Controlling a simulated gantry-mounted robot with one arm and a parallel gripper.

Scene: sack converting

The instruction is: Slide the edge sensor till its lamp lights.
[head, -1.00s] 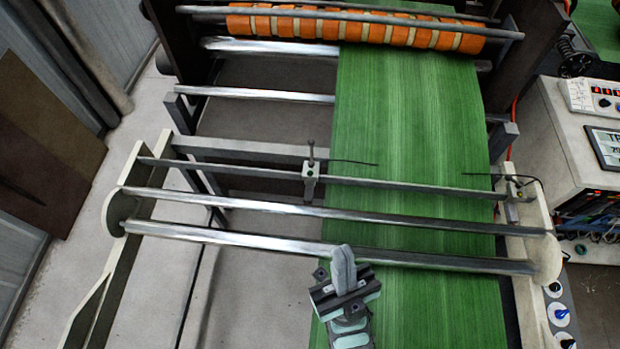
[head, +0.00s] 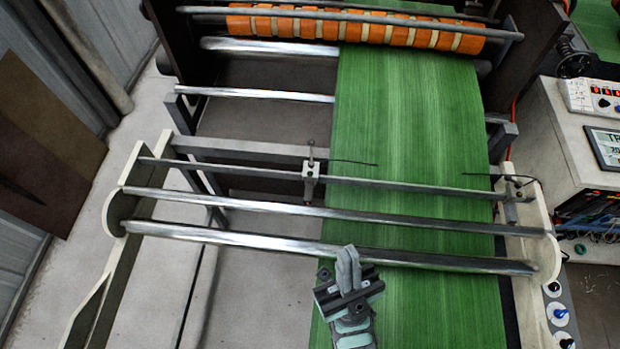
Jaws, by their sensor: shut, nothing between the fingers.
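A small grey edge sensor block (head: 310,180) with an upright knob sits on the flat cross rail (head: 240,173). It is just left of the near edge of the green web (head: 415,140), and a thin dark feeler or wire reaches right from it over the web. A similar fitting (head: 513,188) is at the rail's right end. No lit lamp is discernible on either. My gripper (head: 347,256) is shut and empty, below and right of the left sensor, by the front roller. It touches neither sensor.
Two shiny rollers, the rear (head: 250,206) and the front (head: 230,238), cross between the rail and my gripper. A frame side plate (head: 530,230) stands at right, beside a control cabinet (head: 563,140). An orange-banded roller (head: 290,27) is at the back.

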